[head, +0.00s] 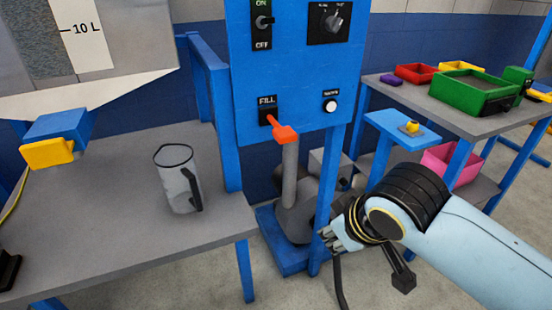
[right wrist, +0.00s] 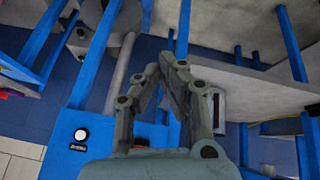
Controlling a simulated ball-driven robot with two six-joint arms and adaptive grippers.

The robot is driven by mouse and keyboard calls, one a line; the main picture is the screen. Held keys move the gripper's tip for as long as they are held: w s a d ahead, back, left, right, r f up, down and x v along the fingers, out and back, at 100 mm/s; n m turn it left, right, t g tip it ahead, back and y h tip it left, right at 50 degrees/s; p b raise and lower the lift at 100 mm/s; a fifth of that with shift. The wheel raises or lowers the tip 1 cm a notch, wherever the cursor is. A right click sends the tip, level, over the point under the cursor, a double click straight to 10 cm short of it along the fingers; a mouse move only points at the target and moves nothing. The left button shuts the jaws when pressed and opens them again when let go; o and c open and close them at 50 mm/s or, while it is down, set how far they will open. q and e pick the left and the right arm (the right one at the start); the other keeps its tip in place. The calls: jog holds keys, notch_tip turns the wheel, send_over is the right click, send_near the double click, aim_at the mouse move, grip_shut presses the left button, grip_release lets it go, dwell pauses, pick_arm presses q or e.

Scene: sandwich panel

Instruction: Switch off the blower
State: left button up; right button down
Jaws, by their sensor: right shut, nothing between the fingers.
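The blue control panel (head: 290,75) stands upright at the centre of the head view. The toggle's exact position is hard to tell. A grey rounded machine (head: 302,218), which looks like the blower, sits low behind an orange-topped grey pipe (head: 289,175). My right gripper (head: 338,238) is shut and empty, below the panel and right of the machine. It also shows in the right wrist view (right wrist: 166,66), with the white button (right wrist: 81,135) at lower left.
A grey table (head: 110,235) at left holds a clear jug (head: 178,180) with a black handle. A blue and yellow block (head: 52,140) is above it. At right, a bench (head: 450,118) holds coloured bins, with a small blue stand (head: 400,130) before it.

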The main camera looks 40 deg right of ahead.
jog(key=w+d+r+m+t, duration=0.1)
jog(key=w+r+t, duration=0.3)
jog(key=r, duration=0.8)
jog(key=w+d+r+m+t+h, duration=0.1)
jog(key=w+r+t, duration=0.4)
jog(key=r, duration=0.7)
jog(key=w+d+r+t+h, duration=0.1)
jog(key=w+r+t, duration=0.3)
jog(key=w+r, duration=0.3)
notch_tip(320, 180, up, 5)
jog(key=shift+w+d+r+m+p, duration=0.15)
jog(key=shift+w+d+m+p, duration=0.15)
jog(key=shift+w+m, duration=0.1)
jog(key=r+p, duration=0.1)
jog(key=p, duration=0.2)
send_over(266, 21)
jog(key=d, duration=0.1)
jog(key=f, duration=0.2)
jog(key=s+f, duration=0.1)
jog(key=shift+s+d+f, duration=0.1)
jog(key=shift+f, duration=0.3)
jog(key=shift+b, duration=0.3)
